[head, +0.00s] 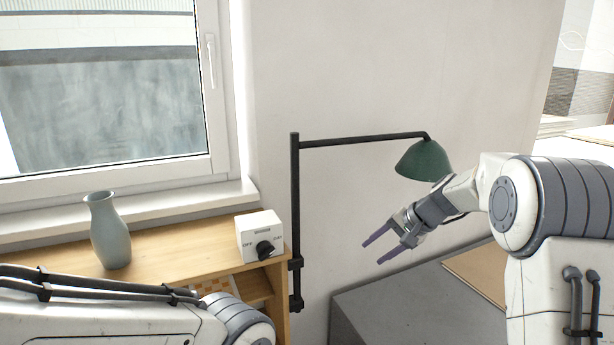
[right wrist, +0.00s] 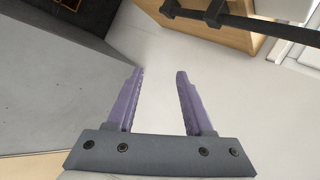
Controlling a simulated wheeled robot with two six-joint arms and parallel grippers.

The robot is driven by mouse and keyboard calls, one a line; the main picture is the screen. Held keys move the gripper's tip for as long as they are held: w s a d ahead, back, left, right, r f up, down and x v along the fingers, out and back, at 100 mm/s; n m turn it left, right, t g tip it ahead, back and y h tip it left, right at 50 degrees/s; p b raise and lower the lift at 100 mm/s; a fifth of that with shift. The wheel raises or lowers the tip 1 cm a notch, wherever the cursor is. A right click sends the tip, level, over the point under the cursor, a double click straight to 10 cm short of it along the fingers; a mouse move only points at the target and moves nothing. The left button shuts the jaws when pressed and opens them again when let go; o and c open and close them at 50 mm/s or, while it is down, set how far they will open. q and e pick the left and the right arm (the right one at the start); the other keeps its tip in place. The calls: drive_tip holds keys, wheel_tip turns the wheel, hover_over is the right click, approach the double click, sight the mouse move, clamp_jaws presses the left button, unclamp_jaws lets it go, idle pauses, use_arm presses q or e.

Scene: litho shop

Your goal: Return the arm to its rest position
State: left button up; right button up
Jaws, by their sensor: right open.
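My right arm comes in from the right in the head view, with its right gripper (head: 372,251) held in the air in front of the wall. Its two purple fingers are apart and hold nothing.
A black lamp post (head: 295,220) stands beside a wooden shelf (head: 165,252). A grey vase (head: 110,232) and a white switch box (head: 259,232) with a black knob stand on the shelf. A grey cabinet (head: 420,302) is below the right gripper. A window is at the left.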

drive_tip(key=s+f+n+g+h, duration=0.1)
drive_tip(key=s+f+n+h, duration=0.3)
drive_tip(key=s, duration=0.9)
drive_tip(key=s+f+n+g+h, duration=0.15)
drive_tip(key=s+f+n, duration=0.35)
drive_tip(key=s, duration=0.9)
drive_tip(key=s+a+f+n+g+b, duration=0.2)
drive_tip(key=s+a+n+b, duration=0.3)
drive_tip(key=s+a+b, duration=0.3)
drive_tip(key=s+a+f, duration=0.1)
drive_tip(key=s+a, duration=0.3)
drive_tip(key=shift+s+a+n+y, duration=0.25)
drive_tip(key=shift+s+n+y, duration=0.05)
drive_tip(key=shift+s+y, duration=0.05)
